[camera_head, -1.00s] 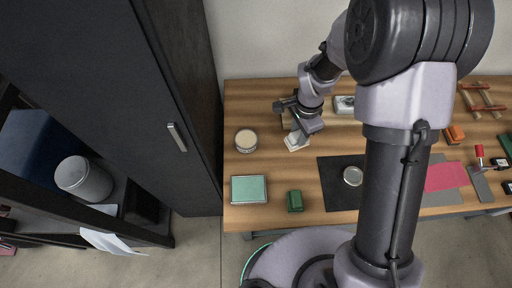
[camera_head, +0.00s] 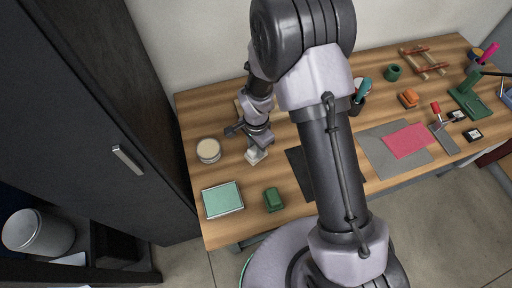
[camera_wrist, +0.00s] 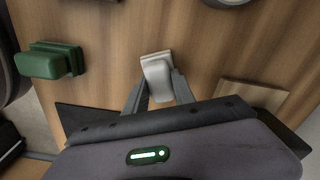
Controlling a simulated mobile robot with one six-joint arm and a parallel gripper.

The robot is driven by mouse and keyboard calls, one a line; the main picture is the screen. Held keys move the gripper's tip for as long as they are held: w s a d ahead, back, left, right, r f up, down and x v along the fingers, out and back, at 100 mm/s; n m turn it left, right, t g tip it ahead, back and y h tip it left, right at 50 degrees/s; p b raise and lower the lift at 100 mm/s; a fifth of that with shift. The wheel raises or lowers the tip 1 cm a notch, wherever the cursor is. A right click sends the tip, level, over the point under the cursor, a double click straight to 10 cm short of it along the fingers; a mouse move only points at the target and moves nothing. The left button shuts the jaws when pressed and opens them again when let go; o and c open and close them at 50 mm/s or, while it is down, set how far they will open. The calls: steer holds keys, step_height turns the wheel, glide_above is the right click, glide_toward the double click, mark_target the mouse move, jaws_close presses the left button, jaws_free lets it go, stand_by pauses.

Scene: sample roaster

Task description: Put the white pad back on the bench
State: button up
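The white pad (camera_wrist: 157,79) is a small pale block with a wider back part. In the wrist view it sits between the two fingers of my gripper (camera_wrist: 159,90), which look closed against its sides. In the head view the white pad (camera_head: 255,156) shows just below my gripper (camera_head: 257,143), over the left part of the wooden bench (camera_head: 190,112). I cannot tell whether its underside touches the bench. The fingertips are small and partly hidden in the head view.
A round tin (camera_head: 208,150) stands left of the pad. A green block (camera_head: 273,199) and a green-topped tray (camera_head: 222,200) lie nearer the front edge. A wooden block (camera_wrist: 252,95) is beside my gripper. Bare wood surrounds the pad. A dark cabinet (camera_head: 95,120) stands left.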

steer(key=o, duration=0.3)
steer(key=shift+o, duration=0.2)
steer(key=s+d+r+n+t+p, duration=0.1)
steer(key=d+r+p, duration=0.15)
steer(key=r, duration=0.95)
steer(key=d+r+t+p, duration=0.1)
steer(key=r+p, duration=0.2)
steer(key=r, duration=0.9)
steer(key=s+d+r+n+t+y, duration=0.1)
steer(key=s+d+r+n+t, duration=0.1)
steer(key=s+r, duration=0.5)
steer(key=s+d+r+n+t+y, duration=0.1)
steer(key=s+d+r+n, duration=0.2)
steer(key=s+r, duration=0.5)
steer(key=shift+s+r+t, duration=0.15)
steer(key=shift+s+t, duration=0.25)
steer(key=shift+s, duration=0.2)
